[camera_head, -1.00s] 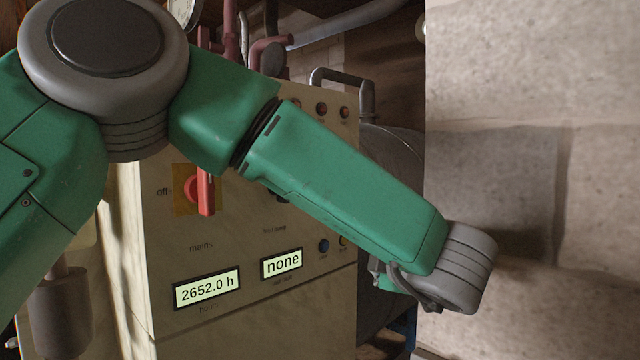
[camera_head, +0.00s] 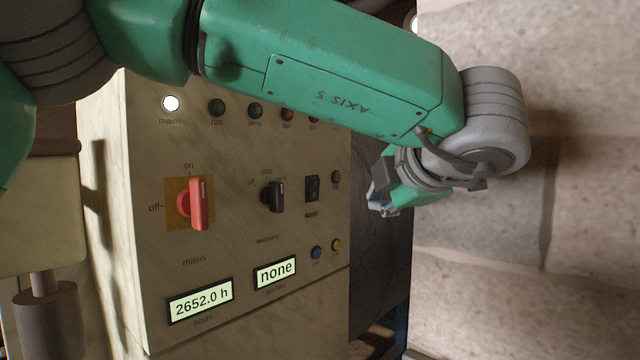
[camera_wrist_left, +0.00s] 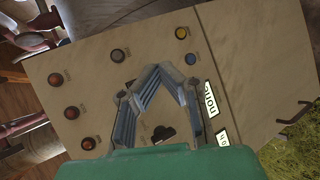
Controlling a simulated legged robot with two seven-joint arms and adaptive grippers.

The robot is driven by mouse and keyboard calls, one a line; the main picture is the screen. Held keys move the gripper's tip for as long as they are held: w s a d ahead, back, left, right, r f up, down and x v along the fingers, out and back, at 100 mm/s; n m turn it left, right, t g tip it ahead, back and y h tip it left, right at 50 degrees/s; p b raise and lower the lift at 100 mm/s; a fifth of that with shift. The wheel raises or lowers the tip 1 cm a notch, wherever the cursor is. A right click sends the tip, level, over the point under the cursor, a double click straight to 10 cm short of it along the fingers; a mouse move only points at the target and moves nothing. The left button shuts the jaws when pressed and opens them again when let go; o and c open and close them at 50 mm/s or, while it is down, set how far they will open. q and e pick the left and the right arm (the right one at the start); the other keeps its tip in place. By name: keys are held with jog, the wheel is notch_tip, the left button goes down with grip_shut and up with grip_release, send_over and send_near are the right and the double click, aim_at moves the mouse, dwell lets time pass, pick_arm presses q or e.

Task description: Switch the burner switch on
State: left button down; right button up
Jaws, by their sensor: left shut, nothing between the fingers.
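The burner switch (camera_head: 312,188) appears to be the small black rocker on the right part of the cream control panel; its label is too blurred to read surely, and I cannot tell its position. My left gripper (camera_head: 380,202) is just right of the panel's right edge in the head view, partly hidden behind its own wrist. In the left wrist view its blue-grey fingers (camera_wrist_left: 160,75) are shut and empty, facing the panel. I cannot make out the rocker there; the fingers may cover it. My right gripper is not in view.
A black selector knob (camera_head: 275,197) is left of the rocker. The red mains handle (camera_head: 198,204) stands farther left. A white mains lamp (camera_head: 171,103) is lit. Blue (camera_head: 316,253) and yellow (camera_head: 336,245) buttons are below the rocker. A display (camera_head: 276,272) reads "none".

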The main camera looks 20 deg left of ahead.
aim_at(314, 189)
pick_arm(q)
jog(key=w+a, duration=0.1)
jog(key=a, duration=0.4)
jog(key=w+a+r, duration=0.1)
jog(key=a, duration=0.2)
jog(key=shift+w+a, duration=0.15)
jog(key=shift+w, duration=0.2)
dwell(0.4)
dwell(0.4)
jog(key=shift+a, duration=0.1)
jog(key=shift+w+a+r, duration=0.1)
jog(key=shift+a, duration=0.25)
